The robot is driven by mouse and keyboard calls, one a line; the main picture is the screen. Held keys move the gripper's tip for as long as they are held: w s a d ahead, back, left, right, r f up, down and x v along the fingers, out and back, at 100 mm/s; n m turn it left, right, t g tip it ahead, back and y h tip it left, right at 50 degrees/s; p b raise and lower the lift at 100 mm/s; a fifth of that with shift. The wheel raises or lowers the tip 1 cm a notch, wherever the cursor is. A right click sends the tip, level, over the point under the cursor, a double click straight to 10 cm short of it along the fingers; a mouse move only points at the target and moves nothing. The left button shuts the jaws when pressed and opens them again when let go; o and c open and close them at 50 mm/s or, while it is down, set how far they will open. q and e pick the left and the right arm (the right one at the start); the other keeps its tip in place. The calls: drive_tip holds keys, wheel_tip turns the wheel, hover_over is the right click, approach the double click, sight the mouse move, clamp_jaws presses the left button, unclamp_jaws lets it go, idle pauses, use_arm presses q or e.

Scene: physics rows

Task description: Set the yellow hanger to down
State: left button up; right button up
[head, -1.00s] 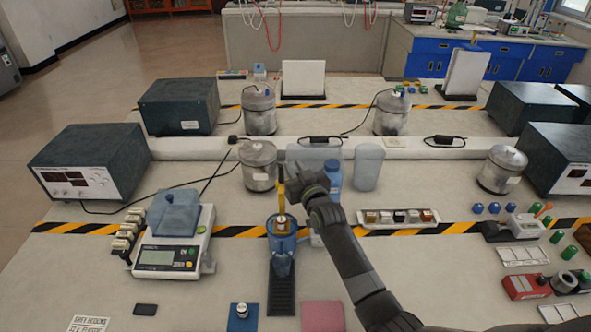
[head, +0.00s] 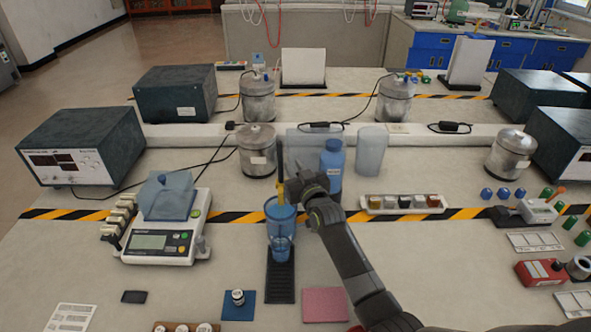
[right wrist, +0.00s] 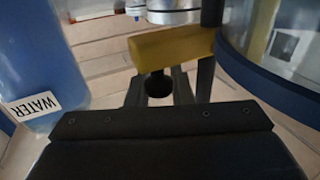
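The yellow hanger (head: 264,215) is a short bar by a dark upright post (head: 280,156), low at the rim of the blue see-through beaker (head: 281,236). In the right wrist view the yellow hanger (right wrist: 172,46) lies across the view just beyond the dark fingers, with a silver cylinder (right wrist: 172,8) beside it. My right gripper (head: 294,190) is at the post, just above and right of the beaker. Its fingers (right wrist: 158,88) flank a dark round part; their grip is unclear. My left gripper is out of view.
A blue water bottle (head: 332,168) stands close right of my right gripper; it also shows in the wrist view (right wrist: 35,60). A scale (head: 165,240) is left of the beaker. A tray of small samples (head: 403,205) lies to the right.

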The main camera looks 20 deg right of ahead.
drive_tip(key=shift+o, duration=0.8)
drive_tip(key=shift+s+f, duration=0.1)
drive_tip(key=shift+f, duration=0.75)
drive_tip(key=shift+r, duration=0.1)
drive_tip(key=shift+r, duration=0.1)
drive_tip(key=shift+s, duration=0.15)
drive_tip(key=s+d, duration=0.2)
drive_tip(key=s, duration=1.4)
drive_tip(key=shift+s+g, duration=0.3)
drive_tip(key=shift+s, duration=0.1)
